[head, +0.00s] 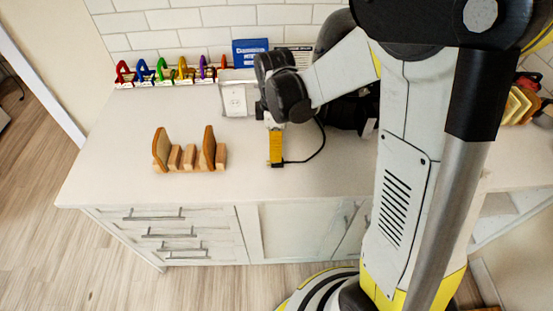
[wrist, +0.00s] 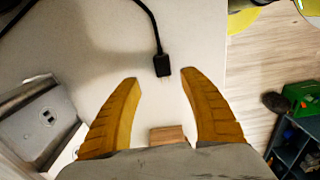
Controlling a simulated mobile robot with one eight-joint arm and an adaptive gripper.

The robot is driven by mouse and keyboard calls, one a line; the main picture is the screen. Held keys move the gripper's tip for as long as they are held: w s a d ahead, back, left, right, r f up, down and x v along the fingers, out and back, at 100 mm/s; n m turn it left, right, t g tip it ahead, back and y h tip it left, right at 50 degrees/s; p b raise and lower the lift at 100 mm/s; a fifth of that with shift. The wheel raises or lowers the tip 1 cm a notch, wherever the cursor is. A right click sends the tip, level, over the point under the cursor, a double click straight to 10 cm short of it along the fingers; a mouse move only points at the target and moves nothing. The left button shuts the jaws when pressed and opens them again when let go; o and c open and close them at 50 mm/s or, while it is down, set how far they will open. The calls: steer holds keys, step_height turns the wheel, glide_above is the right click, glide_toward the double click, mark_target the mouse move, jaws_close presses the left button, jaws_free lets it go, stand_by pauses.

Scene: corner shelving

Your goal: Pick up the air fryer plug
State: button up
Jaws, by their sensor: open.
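The black air fryer plug (wrist: 162,65) lies on the white counter in the wrist view, its prongs pointing toward my gripper. Its black cord (wrist: 146,12) runs up from it. My gripper (wrist: 159,77) is open, with its two yellow fingers on either side just short of the plug; nothing is held. In the head view my gripper (head: 276,160) points down over the counter, and the cord (head: 319,145) curves to it from the right; the plug itself is hidden there. The dark air fryer (head: 350,114) is mostly hidden behind my arm.
A wooden rack holding bread-like slices (head: 190,157) stands left of my gripper; a wooden block (wrist: 167,134) shows between my fingers. A grey outlet box (head: 234,100) stands behind. Colourful items (head: 165,75) and a blue box (head: 250,50) line the wall. The front left counter is clear.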

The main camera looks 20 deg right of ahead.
steer(key=f, duration=0.2)
steer(key=f+b, duration=0.1)
steer(key=f, duration=0.1)
steer(key=f+b, duration=0.1)
steer(key=f, duration=0.1)
steer(key=shift+s+d, duration=0.15)
steer(key=shift+s, duration=0.2)
steer(key=shift+r, duration=0.1)
steer(key=shift+c, duration=0.5)
jaws_close()
